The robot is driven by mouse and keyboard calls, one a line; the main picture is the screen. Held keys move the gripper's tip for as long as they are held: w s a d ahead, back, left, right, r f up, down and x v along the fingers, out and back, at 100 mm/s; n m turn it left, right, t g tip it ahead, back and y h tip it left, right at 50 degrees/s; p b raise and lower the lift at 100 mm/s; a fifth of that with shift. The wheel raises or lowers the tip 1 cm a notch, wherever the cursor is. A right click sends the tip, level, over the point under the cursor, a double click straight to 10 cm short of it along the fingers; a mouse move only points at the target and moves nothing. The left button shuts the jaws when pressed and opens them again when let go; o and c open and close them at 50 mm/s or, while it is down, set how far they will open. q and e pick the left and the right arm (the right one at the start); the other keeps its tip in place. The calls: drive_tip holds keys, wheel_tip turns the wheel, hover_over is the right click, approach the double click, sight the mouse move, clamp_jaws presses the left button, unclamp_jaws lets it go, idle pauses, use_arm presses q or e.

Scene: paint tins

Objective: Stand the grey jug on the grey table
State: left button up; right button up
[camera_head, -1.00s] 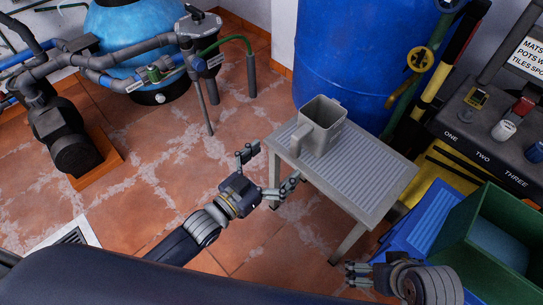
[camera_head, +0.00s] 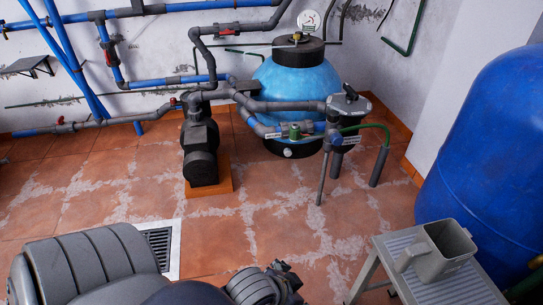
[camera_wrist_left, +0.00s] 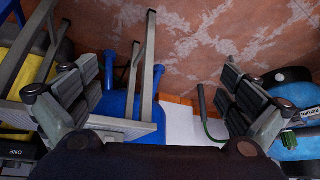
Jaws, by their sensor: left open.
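The grey jug (camera_head: 440,252) stands upright on the grey table (camera_head: 392,248), at the lower right of the head view. Its open mouth faces up and its handle is on the left side. The grey table also shows in the left wrist view (camera_wrist_left: 132,128), at the left with its legs; I cannot make out the jug there. My left gripper (camera_head: 283,283) is at the bottom of the head view, left of the table and apart from the jug. In the left wrist view, my left gripper (camera_wrist_left: 160,75) has its fingers wide apart with nothing between them. My right gripper is not in view.
A large blue barrel (camera_head: 490,150) stands behind the table. A blue tank (camera_head: 300,85), a pump (camera_head: 200,150) and pipes stand by the back wall. A floor drain (camera_head: 160,250) lies at the lower left. The tiled floor in the middle is clear.

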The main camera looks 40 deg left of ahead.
use_arm(q)
drive_tip(key=s+a+g+y, duration=0.1)
drive_tip(key=s+a+g, duration=0.1)
drive_tip(key=s, duration=0.4)
drive_tip(key=shift+s+a+n+g, duration=0.3)
drive_tip(key=shift+s+a+n, duration=0.05)
drive_tip(key=shift+a+n, duration=0.05)
drive_tip(key=shift+w, duration=0.1)
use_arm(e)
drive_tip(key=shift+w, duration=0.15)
